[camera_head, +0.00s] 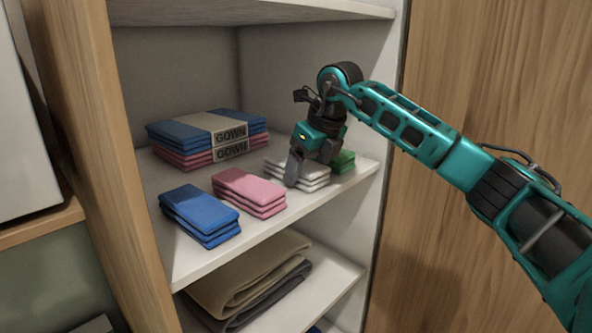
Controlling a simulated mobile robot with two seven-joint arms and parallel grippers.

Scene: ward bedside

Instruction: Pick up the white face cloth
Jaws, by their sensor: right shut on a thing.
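A stack of white face cloths (312,182) lies on the middle shelf, between a pink stack (249,192) and a green stack (343,161). My right gripper (294,168) reaches down from above onto the white stack. It is shut on white cloth at the stack's left part. Its fingers hide some of the white cloth, and I cannot tell how many layers they hold. The white cloth still appears to lie at shelf height. My left gripper is not in view.
A blue cloth stack (200,215) sits at the shelf's front left. Folded bundles labelled GOWN (208,140) lie behind. Folded blankets (250,280) lie on the shelf below. The cabinet's side walls and the shelf above (250,10) bound the space.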

